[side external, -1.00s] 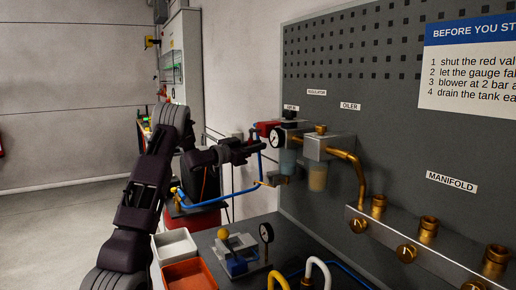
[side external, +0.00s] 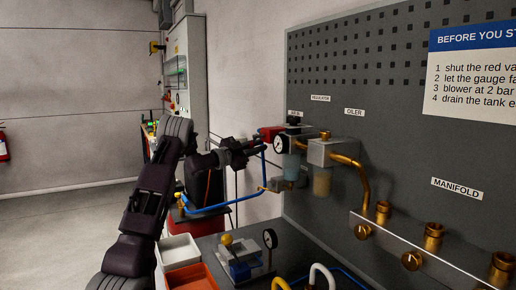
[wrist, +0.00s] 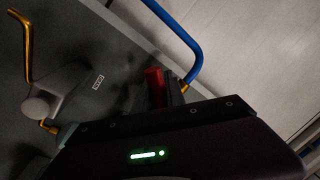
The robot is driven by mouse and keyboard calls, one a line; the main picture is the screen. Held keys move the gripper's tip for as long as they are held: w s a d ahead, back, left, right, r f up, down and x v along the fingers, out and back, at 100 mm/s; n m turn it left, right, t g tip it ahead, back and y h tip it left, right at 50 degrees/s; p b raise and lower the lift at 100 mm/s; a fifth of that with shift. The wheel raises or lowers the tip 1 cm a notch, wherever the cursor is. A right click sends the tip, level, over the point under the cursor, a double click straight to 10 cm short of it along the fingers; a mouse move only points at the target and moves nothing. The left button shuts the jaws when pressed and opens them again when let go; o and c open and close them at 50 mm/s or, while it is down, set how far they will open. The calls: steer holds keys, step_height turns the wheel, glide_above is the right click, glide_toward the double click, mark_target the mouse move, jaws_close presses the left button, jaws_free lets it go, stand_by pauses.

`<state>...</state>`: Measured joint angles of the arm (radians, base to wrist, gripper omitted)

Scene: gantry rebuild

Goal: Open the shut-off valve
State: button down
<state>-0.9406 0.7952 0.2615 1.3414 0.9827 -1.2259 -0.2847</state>
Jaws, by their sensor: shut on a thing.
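The red valve handle (side external: 270,132) is at the left end of the row of air fittings on the grey panel, at the blue pipe's upper end. It also shows as a dark red block in the wrist view (wrist: 154,87). My gripper (side external: 259,146) reaches it from the left and is shut on it. In the wrist view the gripper (wrist: 166,93) is dark, and its fingers are partly in shadow at the red block. The handle's far side and the valve body are mostly hidden.
A pressure gauge (side external: 280,145) and the oiler unit (side external: 322,151) stand just right of the handle. The blue pipe (side external: 225,203) runs below my gripper. A white bin (side external: 178,250), an orange bin (side external: 190,277) and a small gauge stand (side external: 240,265) are on the bench below.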

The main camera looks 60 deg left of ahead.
steer(key=c, duration=1.4)
jaws_free()
steer(key=s, duration=0.4)
steer(key=s+d, duration=0.1)
steer(key=s, duration=0.2)
steer(key=shift+f, duration=0.4)
